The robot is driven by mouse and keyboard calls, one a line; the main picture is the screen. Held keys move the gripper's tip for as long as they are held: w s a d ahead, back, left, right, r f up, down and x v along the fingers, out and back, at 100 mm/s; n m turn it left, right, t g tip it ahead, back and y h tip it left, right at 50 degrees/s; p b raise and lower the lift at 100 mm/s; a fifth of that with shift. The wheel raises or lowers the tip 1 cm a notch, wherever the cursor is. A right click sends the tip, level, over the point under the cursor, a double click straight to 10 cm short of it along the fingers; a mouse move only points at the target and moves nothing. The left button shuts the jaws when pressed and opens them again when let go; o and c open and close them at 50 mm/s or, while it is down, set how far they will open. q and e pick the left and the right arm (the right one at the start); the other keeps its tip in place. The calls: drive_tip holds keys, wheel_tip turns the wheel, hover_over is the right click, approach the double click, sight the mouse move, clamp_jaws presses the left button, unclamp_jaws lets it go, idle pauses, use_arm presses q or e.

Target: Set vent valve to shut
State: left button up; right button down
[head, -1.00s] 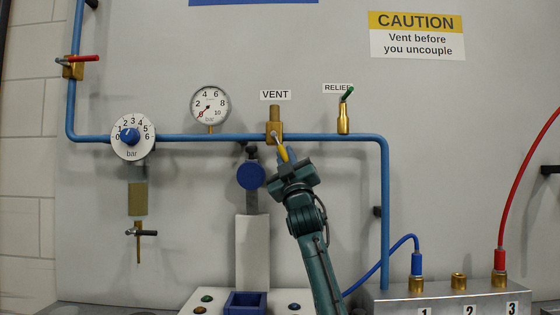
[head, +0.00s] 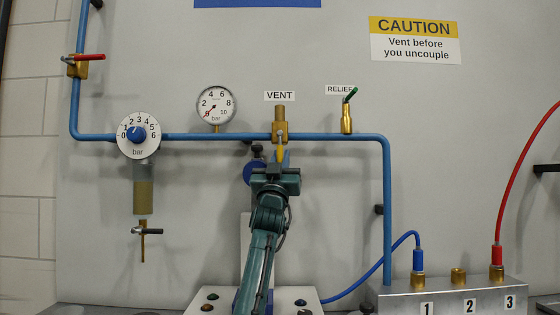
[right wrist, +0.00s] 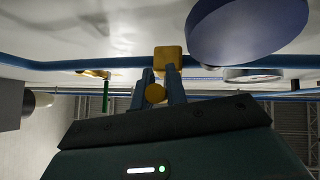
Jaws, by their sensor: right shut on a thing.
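The vent valve is a brass block (head: 279,131) on the horizontal blue pipe, under the VENT label (head: 279,96). Its yellow lever (head: 280,155) points straight down, across the pipe. My right gripper (head: 278,161) is at the lever from below, shut on it. In the right wrist view, the brass valve block (right wrist: 168,58) is just past the fingertips, and the lever's round yellow end (right wrist: 155,94) sits between the two fingers of my right gripper (right wrist: 161,84). My left gripper is out of view.
A brass relief valve (head: 346,120) with a green lever stands to the right on the same pipe. A pressure gauge (head: 216,105) and a regulator dial (head: 138,134) are to the left. A blue round knob (head: 252,173) is close behind my right gripper.

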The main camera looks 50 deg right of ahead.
idle(0.3)
drive_tip(key=c, duration=1.4)
unclamp_jaws()
